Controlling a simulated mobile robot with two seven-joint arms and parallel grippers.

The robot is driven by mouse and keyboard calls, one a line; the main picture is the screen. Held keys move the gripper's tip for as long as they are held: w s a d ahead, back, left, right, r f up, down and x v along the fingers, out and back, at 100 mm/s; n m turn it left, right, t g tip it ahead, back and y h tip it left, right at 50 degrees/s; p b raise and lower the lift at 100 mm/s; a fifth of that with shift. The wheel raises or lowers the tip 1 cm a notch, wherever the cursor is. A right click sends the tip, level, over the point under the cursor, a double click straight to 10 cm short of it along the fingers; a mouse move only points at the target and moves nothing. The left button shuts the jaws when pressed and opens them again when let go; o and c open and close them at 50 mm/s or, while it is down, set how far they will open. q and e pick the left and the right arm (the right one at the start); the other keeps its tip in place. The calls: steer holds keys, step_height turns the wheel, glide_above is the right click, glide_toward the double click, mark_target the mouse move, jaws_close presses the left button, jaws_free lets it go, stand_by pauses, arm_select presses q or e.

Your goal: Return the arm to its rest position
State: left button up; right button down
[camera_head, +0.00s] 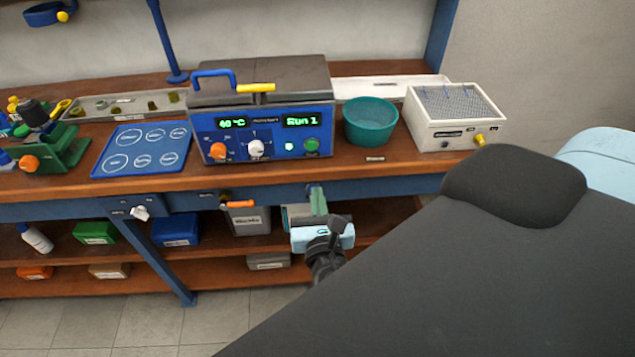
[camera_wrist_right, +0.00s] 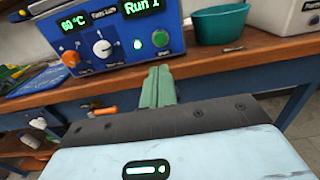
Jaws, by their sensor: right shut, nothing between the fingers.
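My right gripper (camera_head: 318,200) is shut and empty, its green fingers together just in front of the bench's front edge, below the right part of the blue machine. In the right wrist view its fingers (camera_wrist_right: 157,86) point toward the bench edge below the machine. They look apart from the bench, though the exact gap is hard to tell. The pale blue gripper body (camera_head: 322,236) hangs in front of the lower shelves. A large dark part of my arm fills the lower right of the head view. My left gripper is not in view.
The blue machine (camera_head: 264,122) shows 60 °C and Run 1 on the wooden bench. A teal bowl (camera_head: 370,122) and a white box with a mesh top (camera_head: 455,118) stand right of it. A blue mat (camera_head: 142,149) lies left. Several bins sit on the lower shelves.

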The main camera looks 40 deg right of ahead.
stand_by(0.5)
steer(key=s+a+f+m+g+y, duration=0.2)
steer(key=s+f+m+y, duration=0.15)
steer(key=f+m, duration=0.35)
steer(key=s+a+f+m+g+y, duration=0.25)
steer(key=s+f+m, duration=0.2)
steer(key=f, duration=0.45)
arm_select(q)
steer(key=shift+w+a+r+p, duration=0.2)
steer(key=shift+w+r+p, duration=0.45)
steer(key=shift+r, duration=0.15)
arm_select(e)
steer(key=s+a+f+m+g+y, duration=0.1)
steer(key=s+f+m+y, duration=0.1)
steer(key=s+m, duration=0.5)
steer(key=s+a+f+m+g+y, duration=0.1)
steer(key=s+f+m+y, duration=0.2)
steer(key=s+f+m, duration=0.2)
steer(key=shift+s+a+f+m, duration=0.15)
steer(key=shift+s+m, duration=1.35)
steer(key=shift+m, duration=0.65)
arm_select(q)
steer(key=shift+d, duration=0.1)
